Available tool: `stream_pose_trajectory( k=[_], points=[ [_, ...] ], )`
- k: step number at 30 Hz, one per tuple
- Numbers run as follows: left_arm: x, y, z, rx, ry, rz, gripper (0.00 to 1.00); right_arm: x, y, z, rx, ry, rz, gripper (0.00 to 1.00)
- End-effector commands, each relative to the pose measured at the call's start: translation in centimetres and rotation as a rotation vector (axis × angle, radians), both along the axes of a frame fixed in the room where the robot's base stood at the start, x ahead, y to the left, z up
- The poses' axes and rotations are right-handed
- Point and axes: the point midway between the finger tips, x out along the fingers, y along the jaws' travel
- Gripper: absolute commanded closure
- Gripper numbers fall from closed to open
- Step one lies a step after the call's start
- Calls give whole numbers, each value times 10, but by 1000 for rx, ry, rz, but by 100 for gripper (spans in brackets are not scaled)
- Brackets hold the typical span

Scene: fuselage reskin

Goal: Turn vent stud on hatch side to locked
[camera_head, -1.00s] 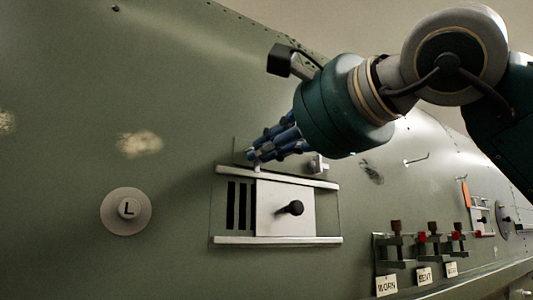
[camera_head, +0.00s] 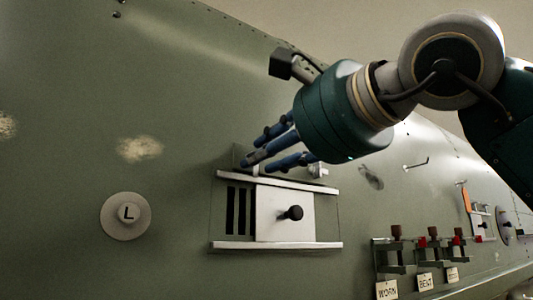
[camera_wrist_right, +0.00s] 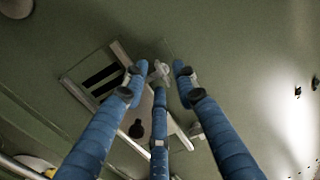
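The vent (camera_head: 236,211) on the green fuselage skin has dark slots at left and a pale sliding plate (camera_head: 262,230) with a black knob (camera_head: 292,213). A second stud (camera_head: 319,171) sits farther right and also shows in the wrist view (camera_wrist_right: 196,130). Which one is on the hatch side I cannot tell. My right gripper (camera_head: 262,155) is open, its three blue fingers spread and empty. My left gripper is out of view.
A round plate with a knob marked L (camera_head: 127,213) is left of the vent. At lower right are racks with labels WORN (camera_head: 387,290) and BENT (camera_head: 425,282). A thin hook (camera_head: 416,163) sticks out of the skin. The skin below the vent is clear.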

Motion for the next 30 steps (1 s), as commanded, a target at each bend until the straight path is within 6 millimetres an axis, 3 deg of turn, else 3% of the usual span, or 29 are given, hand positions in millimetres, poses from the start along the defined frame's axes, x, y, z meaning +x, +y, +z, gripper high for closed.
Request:
stream_pose_trajectory(
  k=[7,21,30],
  points=[
    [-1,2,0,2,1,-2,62,-15,-11,2,1,-4,0,72],
    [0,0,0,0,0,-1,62,-90,-61,1,1,-2,0,72],
    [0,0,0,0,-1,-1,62,-100,-67,0,-1,1,0,72]
  ],
)
